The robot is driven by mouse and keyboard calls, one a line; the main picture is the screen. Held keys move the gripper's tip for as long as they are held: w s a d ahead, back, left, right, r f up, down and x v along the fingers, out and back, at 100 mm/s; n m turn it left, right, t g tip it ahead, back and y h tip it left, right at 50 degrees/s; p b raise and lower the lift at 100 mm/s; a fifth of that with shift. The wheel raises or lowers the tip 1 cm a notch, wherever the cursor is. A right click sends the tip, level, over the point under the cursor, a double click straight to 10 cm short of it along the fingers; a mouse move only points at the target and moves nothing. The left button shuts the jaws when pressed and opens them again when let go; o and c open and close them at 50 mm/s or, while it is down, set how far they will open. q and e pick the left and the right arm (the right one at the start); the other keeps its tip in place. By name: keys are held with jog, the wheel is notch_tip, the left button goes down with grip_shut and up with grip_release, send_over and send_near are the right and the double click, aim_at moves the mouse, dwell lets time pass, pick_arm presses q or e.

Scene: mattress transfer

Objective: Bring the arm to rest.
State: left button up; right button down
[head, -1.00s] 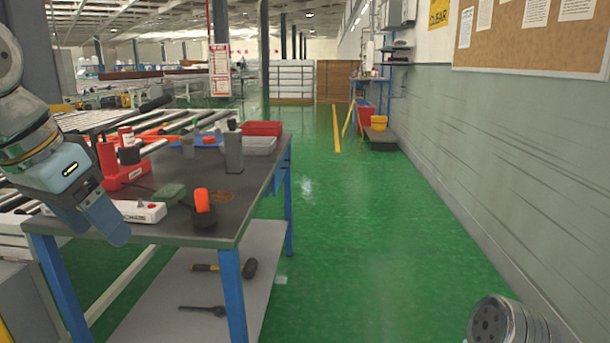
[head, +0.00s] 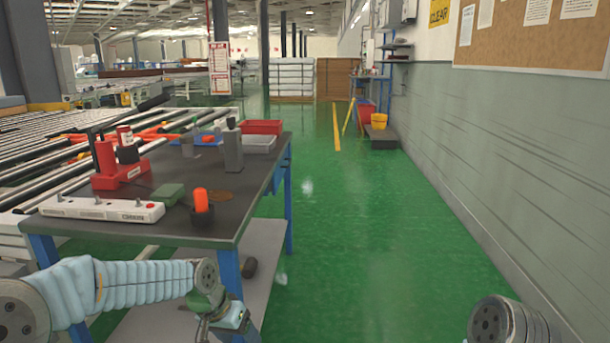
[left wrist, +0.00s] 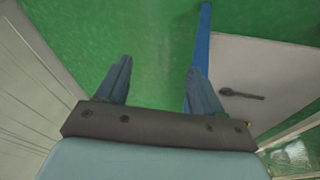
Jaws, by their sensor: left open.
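My left arm (head: 130,283) comes in from the lower left of the head view, low in front of the workbench. My left gripper (left wrist: 158,78) shows in the left wrist view with its two fingers apart and nothing between them. It is over green floor, beside a blue bench leg (left wrist: 203,35). In the head view its fingers are hard to make out at the bottom edge. Part of my right arm (head: 505,320) shows at the lower right; its gripper is outside the picture.
Green floor (head: 340,240) is clear between bench and right wall (head: 500,150).

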pick_arm(q)
jog(key=s+d+f+n, duration=0.1)
jog(key=s+f, duration=0.2)
jog(key=f, duration=0.4)
jog(key=s+d+f+n+g, duration=0.1)
jog(key=s+f, duration=0.3)
jog(key=f, duration=0.3)
jog(key=s+d+f, duration=0.1)
jog(key=s+f, duration=0.2)
jog(key=f, duration=0.4)
jog(key=s+f+n, duration=0.2)
jog(key=s+f, duration=0.6)
jog(key=s, duration=0.4)
jog(key=shift+d+n+g+h, duration=0.3)
jog(key=shift+d+h, duration=0.05)
jog(key=shift+h, duration=0.05)
